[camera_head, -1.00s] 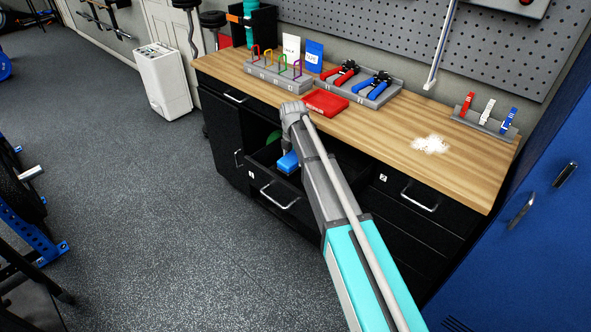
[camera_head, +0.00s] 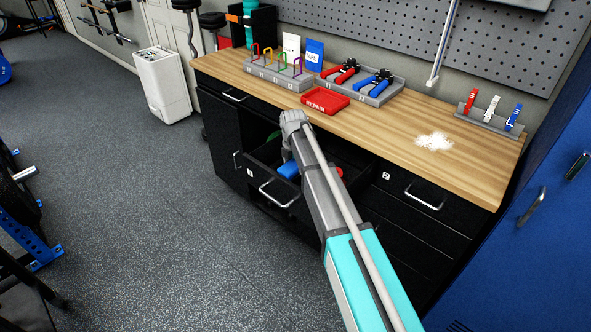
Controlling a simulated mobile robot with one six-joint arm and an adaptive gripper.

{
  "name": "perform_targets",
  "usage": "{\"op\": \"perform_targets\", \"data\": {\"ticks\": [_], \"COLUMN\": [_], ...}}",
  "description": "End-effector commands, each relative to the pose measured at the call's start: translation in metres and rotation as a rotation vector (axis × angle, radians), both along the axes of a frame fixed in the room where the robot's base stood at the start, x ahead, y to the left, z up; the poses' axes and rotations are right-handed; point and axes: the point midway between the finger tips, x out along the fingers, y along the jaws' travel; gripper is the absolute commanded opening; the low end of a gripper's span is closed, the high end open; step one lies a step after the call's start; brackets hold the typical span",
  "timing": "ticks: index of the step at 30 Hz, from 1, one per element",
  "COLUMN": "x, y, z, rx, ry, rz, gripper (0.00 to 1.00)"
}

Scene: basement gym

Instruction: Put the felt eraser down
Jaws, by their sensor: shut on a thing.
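A blue block (camera_head: 288,169), which looks like the felt eraser, is at the tip of my gripper (camera_head: 287,157). My gripper points down into the open drawer (camera_head: 262,184) of the black workbench and is shut on the block. The fingers are small and partly hidden by my wrist, so the exact grip does not show. The block is at the drawer's opening, near its front wall; I cannot tell whether it touches the drawer floor.
On the wooden top (camera_head: 390,136) are a red tray (camera_head: 325,101), tool holders and a white powder patch (camera_head: 434,141).

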Motion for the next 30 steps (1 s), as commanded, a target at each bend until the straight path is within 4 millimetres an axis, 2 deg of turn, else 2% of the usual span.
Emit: {"op": "perform_targets", "data": {"ticks": [11, 12, 14, 30], "x": [-0.0001, -0.0001, -0.0001, -0.0002], "y": [0.0002, 0.0002, 0.0002, 0.0005], "z": [-0.0032, -0.0018, -0.0017, -0.0037], "rx": [0.000, 0.000, 0.000, 0.000], "ry": [0.000, 0.000, 0.000, 0.000], "rz": [0.000, 0.000, 0.000, 0.001], "gripper": [0.44, 0.89, 1.00, 1.00]}}
